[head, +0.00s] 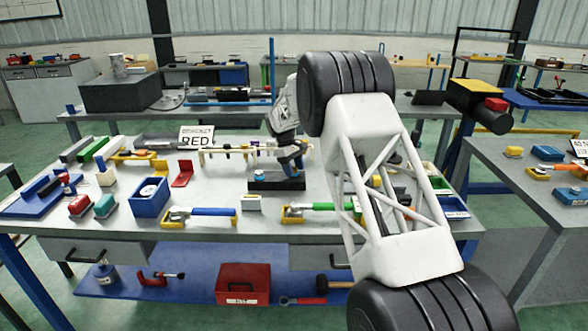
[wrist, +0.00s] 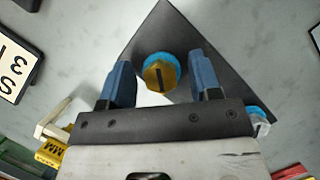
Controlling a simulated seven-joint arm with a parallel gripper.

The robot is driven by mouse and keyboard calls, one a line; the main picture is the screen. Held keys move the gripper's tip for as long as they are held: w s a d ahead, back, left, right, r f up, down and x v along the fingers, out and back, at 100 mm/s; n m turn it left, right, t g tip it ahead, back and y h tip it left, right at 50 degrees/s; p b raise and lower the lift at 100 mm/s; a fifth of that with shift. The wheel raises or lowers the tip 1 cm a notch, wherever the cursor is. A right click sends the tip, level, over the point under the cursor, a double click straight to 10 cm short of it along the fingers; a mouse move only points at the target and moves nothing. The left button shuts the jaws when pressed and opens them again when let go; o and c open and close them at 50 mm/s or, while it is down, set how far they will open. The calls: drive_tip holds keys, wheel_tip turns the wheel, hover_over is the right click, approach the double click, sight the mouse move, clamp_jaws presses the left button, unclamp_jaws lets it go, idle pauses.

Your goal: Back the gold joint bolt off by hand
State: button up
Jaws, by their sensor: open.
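The gold joint bolt (wrist: 160,76) shows in the wrist view as a gold hex head with a dark line across it and a blue ring around its base. It sits on a dark triangular plate (wrist: 165,28). My gripper (wrist: 158,62) has its two blue fingers open, one on each side of the bolt, with visible gaps. I cannot tell how far the fingertips are above the plate. In the head view my gripper (head: 290,160) points down over a dark block (head: 275,181) on the bench; the gold bolt cannot be made out there.
A second bolt with a blue ring (wrist: 259,114) shows right of my gripper.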

drive_tip(key=shift+r, duration=0.1)
drive_tip(key=v, duration=0.7)
drive_tip(key=shift+r, duration=0.3)
drive_tip(key=shift+a, duration=0.1)
